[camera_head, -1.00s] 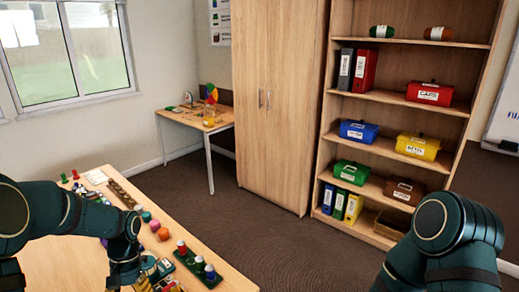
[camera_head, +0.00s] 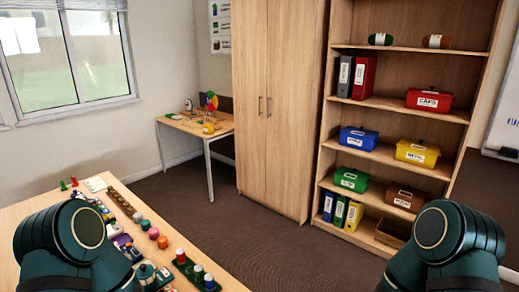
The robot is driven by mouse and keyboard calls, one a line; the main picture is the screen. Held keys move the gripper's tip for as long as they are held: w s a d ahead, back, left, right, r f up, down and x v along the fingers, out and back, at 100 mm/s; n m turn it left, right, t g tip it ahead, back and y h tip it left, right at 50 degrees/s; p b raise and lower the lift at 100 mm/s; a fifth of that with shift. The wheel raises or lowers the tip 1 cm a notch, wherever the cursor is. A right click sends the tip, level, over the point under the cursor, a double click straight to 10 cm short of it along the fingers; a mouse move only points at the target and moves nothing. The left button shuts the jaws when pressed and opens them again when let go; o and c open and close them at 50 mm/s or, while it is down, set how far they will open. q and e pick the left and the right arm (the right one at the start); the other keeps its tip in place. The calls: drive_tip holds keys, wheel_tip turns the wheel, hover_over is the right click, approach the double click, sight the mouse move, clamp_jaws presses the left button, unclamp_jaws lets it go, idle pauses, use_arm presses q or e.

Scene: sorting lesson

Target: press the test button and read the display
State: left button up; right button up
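Neither of my grippers shows; only upper parts of my arms are in view at the lower left and lower right. A wooden work table (camera_head: 40,209) fills the lower left, partly hidden by my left arm. Beside that arm stand a small teal object (camera_head: 146,272) and a purple object (camera_head: 122,243), too small and partly covered to identify. I cannot make out a test button or a display on either.
Green, white and red-topped pegs on a green holder (camera_head: 184,268) stand near the table's right edge. Coloured round pieces (camera_head: 153,233) lie behind. A side table (camera_head: 190,125), a cupboard (camera_head: 277,110) and a shelf with labelled boxes (camera_head: 430,100) stand beyond open carpet (camera_head: 270,245).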

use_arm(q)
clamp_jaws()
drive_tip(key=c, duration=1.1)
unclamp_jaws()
